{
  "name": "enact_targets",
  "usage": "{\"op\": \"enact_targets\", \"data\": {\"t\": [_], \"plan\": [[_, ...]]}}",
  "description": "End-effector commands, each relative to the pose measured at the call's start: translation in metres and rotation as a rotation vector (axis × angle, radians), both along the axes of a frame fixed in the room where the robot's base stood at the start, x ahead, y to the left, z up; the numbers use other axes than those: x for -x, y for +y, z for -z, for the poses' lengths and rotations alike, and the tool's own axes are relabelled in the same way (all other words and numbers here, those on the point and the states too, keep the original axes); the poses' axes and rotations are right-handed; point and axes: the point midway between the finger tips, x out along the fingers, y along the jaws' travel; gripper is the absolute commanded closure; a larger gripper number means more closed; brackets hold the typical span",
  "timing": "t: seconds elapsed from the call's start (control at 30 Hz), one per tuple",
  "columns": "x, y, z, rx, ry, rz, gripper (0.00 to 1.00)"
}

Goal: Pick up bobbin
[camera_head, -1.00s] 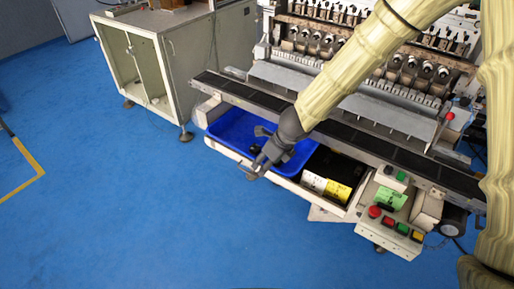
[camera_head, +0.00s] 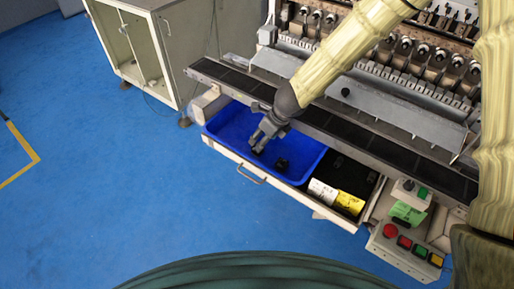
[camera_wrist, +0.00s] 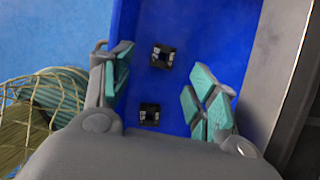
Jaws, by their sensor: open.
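Two small black bobbins lie in the blue bin in the open drawer. In the head view one bobbin (camera_head: 281,164) shows clearly on the bin floor, and a dark shape by my fingertips may be the other. The wrist view shows a farther bobbin (camera_wrist: 162,55) ahead of my fingers and a nearer bobbin (camera_wrist: 149,115) close to the palm side. The blue bin (camera_head: 228,122) also fills the middle of the wrist view. My gripper (camera_head: 258,138) is open and empty above the bin, pointing down. Its teal-padded fingers (camera_wrist: 162,85) are spread either side of the bobbins.
The drawer front with its handle (camera_head: 252,174) borders the bin. A dark rail (camera_head: 350,122) of the winder runs just behind it. White and yellow labels (camera_head: 335,195) and a button panel (camera_head: 405,243) are to the right. A black object (camera_head: 346,92) sits on the machine's grey plate.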

Motion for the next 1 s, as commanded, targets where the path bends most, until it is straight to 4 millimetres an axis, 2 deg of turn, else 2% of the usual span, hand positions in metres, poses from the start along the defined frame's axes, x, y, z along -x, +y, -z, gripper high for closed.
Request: {"op": "enact_targets", "data": {"t": [0.2,0.57,1.0], "plan": [[-0.007,0.003,0.023,0.000,0.001,0.005,0.41],[-0.011,0.008,0.036,0.001,0.001,0.002,0.41],[-0.021,0.019,0.071,0.000,0.001,0.002,0.41]]}}
